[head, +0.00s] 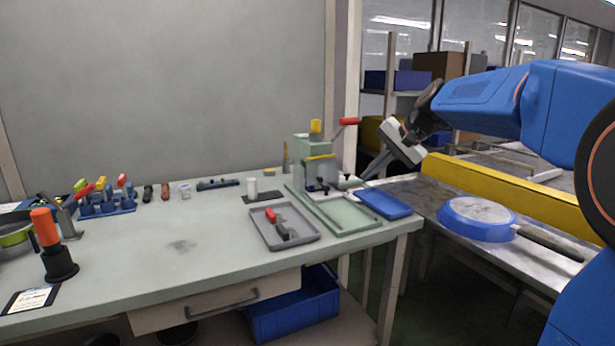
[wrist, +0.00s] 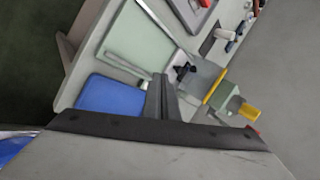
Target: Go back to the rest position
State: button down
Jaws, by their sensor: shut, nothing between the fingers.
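My gripper (head: 369,174) is at the right of the workbench in the head view, beside the green press machine (head: 318,165) and above the blue tray (head: 384,203). Its fingers point down and to the left. In the wrist view the closed fingers (wrist: 163,100) stand in front of the bench, with the blue tray (wrist: 112,96) to their left and the press (wrist: 226,100) to their right. The gripper is shut and holds nothing. I cannot tell whether it touches anything.
A blue pan (head: 477,219) lies on the metal conveyor (head: 425,198) at right, beside a yellow rail (head: 510,192). A grey tray (head: 262,230) with a red-handled tool lies on the bench. The bench's middle is mostly clear. A blue crate (head: 295,312) stands below.

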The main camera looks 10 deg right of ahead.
jog(key=s+f+n+h, duration=0.1)
jog(key=s+f+n, duration=0.1)
jog(key=s+f, duration=0.5)
jog(key=s+d+f+n+h, duration=0.1)
jog(key=s+f, duration=0.6)
jog(key=s, duration=1.1)
jog(key=s+d+f+n+h, duration=0.1)
jog(key=s+f+n+h, duration=0.2)
jog(key=s, duration=1)
notch_tip(320, 180, down, 4)
jog(key=shift+s+f+n+g, duration=0.15)
jog(key=shift+s+n+g, duration=0.25)
jog(key=shift+n, duration=0.8)
